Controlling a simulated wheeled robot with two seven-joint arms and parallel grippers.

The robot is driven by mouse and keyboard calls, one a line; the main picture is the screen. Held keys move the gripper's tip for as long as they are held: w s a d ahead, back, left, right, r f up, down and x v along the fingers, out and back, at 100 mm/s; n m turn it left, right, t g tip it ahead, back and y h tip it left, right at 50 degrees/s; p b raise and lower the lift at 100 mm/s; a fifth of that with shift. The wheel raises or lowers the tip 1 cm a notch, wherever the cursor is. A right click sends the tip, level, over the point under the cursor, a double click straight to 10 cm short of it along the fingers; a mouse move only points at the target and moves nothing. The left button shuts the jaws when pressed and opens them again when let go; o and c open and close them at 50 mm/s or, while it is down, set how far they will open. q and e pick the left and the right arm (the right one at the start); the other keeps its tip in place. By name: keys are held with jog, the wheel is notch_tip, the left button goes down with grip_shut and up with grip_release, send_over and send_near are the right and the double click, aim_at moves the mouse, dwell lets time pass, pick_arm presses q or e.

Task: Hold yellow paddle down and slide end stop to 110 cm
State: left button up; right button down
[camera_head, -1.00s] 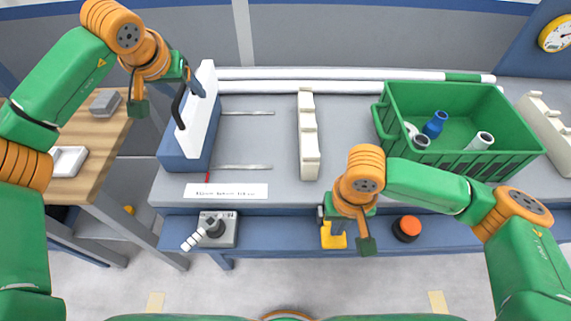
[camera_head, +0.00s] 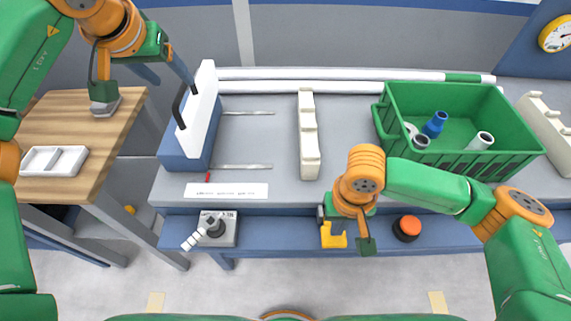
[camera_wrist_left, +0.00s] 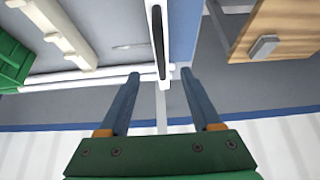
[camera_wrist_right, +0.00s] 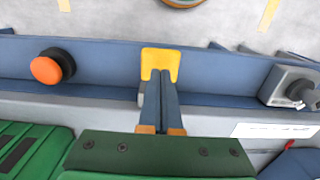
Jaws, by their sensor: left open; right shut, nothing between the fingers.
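The end stop, a blue block with a white upright plate (camera_head: 203,105) and a black handle (camera_head: 179,105), stands at the bench's left end. Its red pointer (camera_head: 208,177) sits above a white printed strip (camera_head: 226,191), too small to read. My left gripper (camera_head: 172,80) is open beside the plate's far top end. In the left wrist view its fingers (camera_wrist_left: 160,74) are spread, with the plate and handle beyond the tips, between them in the picture. The yellow paddle (camera_head: 333,238) is on the bench's front edge. My right gripper (camera_wrist_right: 160,80) is shut, its tips at the paddle; contact is unclear.
White pipes (camera_head: 330,75) lie along the back. A cream notched rest (camera_head: 308,140) and a green crate (camera_head: 460,160) with fittings stand on the bench. A grey switch box (camera_head: 212,230) and orange button (camera_head: 408,227) are in front. A wooden table (camera_head: 70,125) is left.

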notch_tip(320, 180, up, 10)
dwell(0.7)
